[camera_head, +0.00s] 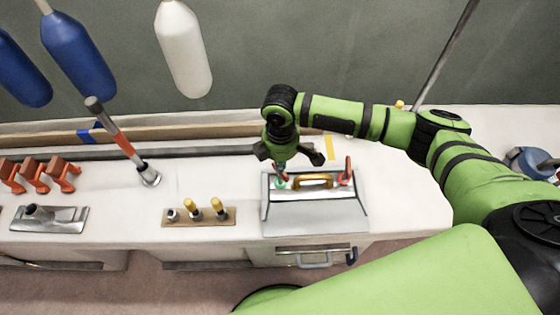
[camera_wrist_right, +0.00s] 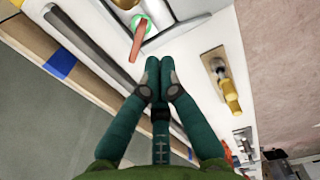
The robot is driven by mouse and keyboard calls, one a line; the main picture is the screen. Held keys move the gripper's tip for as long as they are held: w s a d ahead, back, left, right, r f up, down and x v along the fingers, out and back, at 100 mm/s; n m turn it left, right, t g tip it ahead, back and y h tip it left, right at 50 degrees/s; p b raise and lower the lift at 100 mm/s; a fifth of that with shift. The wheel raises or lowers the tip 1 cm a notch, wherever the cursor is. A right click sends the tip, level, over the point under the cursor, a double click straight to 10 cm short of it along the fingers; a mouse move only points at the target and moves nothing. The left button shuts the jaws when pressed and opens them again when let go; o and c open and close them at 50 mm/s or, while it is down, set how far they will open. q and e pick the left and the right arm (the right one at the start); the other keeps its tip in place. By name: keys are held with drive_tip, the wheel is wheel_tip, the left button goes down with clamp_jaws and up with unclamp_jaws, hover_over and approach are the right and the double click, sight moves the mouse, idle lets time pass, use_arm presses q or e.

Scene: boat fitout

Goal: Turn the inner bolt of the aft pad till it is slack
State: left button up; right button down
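My right gripper (camera_head: 281,172) points down at the left end of a grey metal case (camera_head: 318,216). In the right wrist view its fingers (camera_wrist_right: 159,66) meet at the tips, with nothing visible between them. Just beyond the tips is a red lever (camera_wrist_right: 137,44) with a green ring (camera_wrist_right: 140,22) at its base; I see no clear contact. A second red lever (camera_head: 347,170) stands at the case's right end, beyond a yellow handle (camera_head: 312,181). I cannot tell which part is the aft pad, and no bolt head is clear. My left gripper is out of view.
A wooden block (camera_head: 184,222) with yellow-handled tools stands left of the case. Farther left are a metal plate (camera_head: 65,219) with a fitting, orange clamps (camera_head: 36,176) and a tilted red-and-grey pole (camera_head: 122,143). Blue and white fenders (camera_head: 183,48) hang behind. Bare worktop lies around the block.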

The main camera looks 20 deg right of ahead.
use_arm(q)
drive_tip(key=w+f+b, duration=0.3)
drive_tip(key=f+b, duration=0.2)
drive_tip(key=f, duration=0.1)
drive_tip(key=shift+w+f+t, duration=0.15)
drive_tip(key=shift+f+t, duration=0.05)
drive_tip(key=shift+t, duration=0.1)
use_arm(e)
wheel_tip(320, 180, down, 8)
drive_tip(key=shift+w, duration=0.2)
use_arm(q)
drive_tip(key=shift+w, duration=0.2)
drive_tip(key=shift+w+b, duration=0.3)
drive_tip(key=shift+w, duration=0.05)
use_arm(e)
drive_tip(key=shift+w+d, duration=0.15)
drive_tip(key=shift+d, duration=0.05)
